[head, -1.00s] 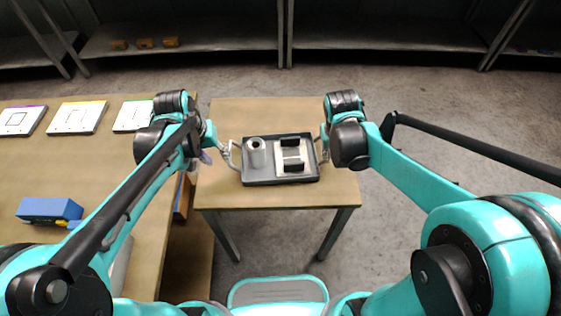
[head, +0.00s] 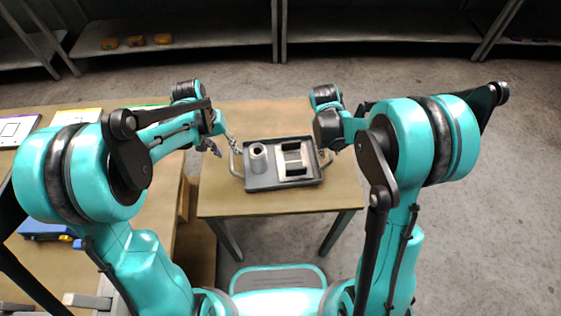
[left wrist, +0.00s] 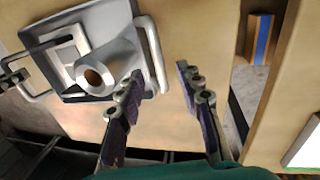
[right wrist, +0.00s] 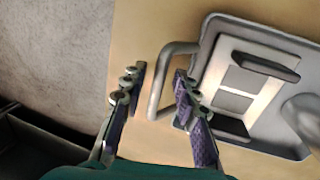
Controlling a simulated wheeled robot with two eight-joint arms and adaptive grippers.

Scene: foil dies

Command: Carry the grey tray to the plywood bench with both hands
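The grey tray (head: 262,185) lies flat on the small plywood bench (head: 225,205). It carries a pale grey hollow cylinder (head: 258,158) on its left and a light block with black bars (head: 292,161) on its right. My left gripper (head: 221,146) is open beside the tray's left handle; in the left wrist view the fingers (left wrist: 160,75) stand apart, the handle (left wrist: 155,60) nearer one finger. My right gripper (head: 328,156) is open at the right handle; in the right wrist view that handle (right wrist: 158,90) shows between the parted fingers (right wrist: 158,75). Contact cannot be told.
A longer wooden table (head: 150,225) stands left of the bench, with framed cards (head: 76,116) and a blue object (head: 45,230) on it. A gap separates table and bench. Grey shelves (head: 190,30) stand at the back. Floor right of the bench is clear.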

